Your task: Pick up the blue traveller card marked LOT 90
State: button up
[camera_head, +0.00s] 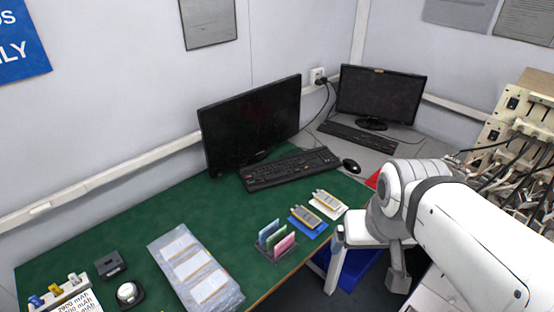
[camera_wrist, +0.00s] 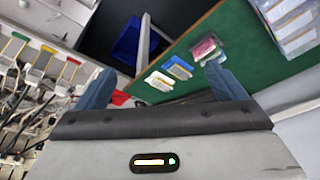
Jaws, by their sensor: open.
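A small dark holder (camera_head: 268,254) stands near the front edge of the green bench, with upright cards in blue (camera_head: 267,231), green (camera_head: 274,238) and pink (camera_head: 285,245). No lot marking is readable. The holder also shows in the wrist view, where the pink card (camera_wrist: 204,47) stands out and the others are hard to separate. Behind it in the head view lies a flat blue piece (camera_head: 297,224) with a grey-tan pouch cell on it. My gripper (camera_wrist: 158,74) is open and empty, its blue fingers spread, apart from the holder. The head view does not clearly show its fingers.
A white piece with another pouch cell (camera_head: 327,203) lies beside the blue one. A clear-wrapped tray (camera_head: 232,297) holds several cells. Monitors (camera_head: 250,125), a keyboard (camera_head: 290,168) and a mouse (camera_head: 351,165) stand behind. Cabled equipment (camera_head: 520,125) is at right. Green bench between is clear.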

aim_at(264, 234)
jog(key=u, duration=0.35)
jog(key=k, duration=1.3)
jog(key=i, duration=0.5)
jog(key=u, duration=0.15)
